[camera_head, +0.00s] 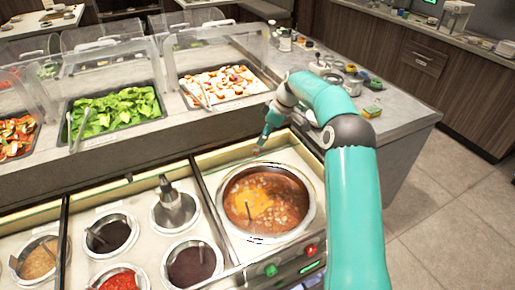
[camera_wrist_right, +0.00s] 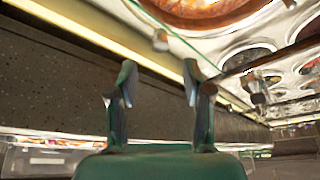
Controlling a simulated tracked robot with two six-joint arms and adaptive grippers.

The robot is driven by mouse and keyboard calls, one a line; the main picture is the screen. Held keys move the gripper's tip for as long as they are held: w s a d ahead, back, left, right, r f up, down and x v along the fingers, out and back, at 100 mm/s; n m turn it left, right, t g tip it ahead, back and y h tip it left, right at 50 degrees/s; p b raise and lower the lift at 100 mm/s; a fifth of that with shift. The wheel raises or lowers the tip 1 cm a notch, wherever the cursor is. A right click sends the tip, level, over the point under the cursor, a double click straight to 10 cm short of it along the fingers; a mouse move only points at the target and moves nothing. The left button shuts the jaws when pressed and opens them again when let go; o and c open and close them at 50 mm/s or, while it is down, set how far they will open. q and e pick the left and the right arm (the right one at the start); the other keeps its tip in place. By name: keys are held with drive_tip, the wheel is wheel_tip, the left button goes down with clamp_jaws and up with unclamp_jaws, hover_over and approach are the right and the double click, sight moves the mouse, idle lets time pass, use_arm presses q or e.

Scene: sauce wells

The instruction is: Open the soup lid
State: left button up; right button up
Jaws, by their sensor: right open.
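The soup pot (camera_head: 309,214), a round metal well of orange-brown soup, sits in the right section of the counter. A clear glass lid seems to lie flat over this section; its glass is hard to make out. A small knob (camera_head: 256,150) shows near its back edge, and it also shows in the right wrist view (camera_wrist_right: 160,40). My right gripper (camera_head: 264,138) is just above and behind this knob. In the right wrist view its two fingers (camera_wrist_right: 158,88) are apart with nothing between them, and the knob is beyond the tips. My left gripper is out of view.
Sauce wells (camera_head: 193,263) are left of the soup, with another knob (camera_head: 128,178) behind them. Food trays (camera_head: 115,110) under clear guards stand behind. Jars and small items (camera_head: 352,80) are on the side counter. Red and green buttons (camera_head: 271,270) are in front of the soup.

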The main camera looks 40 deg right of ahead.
sight(257, 149)
drive_tip(key=p+x, duration=0.1)
drive_tip(key=x, duration=0.6)
drive_tip(key=shift+w+f, duration=0.1)
drive_tip(key=shift+f, duration=0.1)
drive_tip(key=shift+c, duration=0.3)
clamp_jaws()
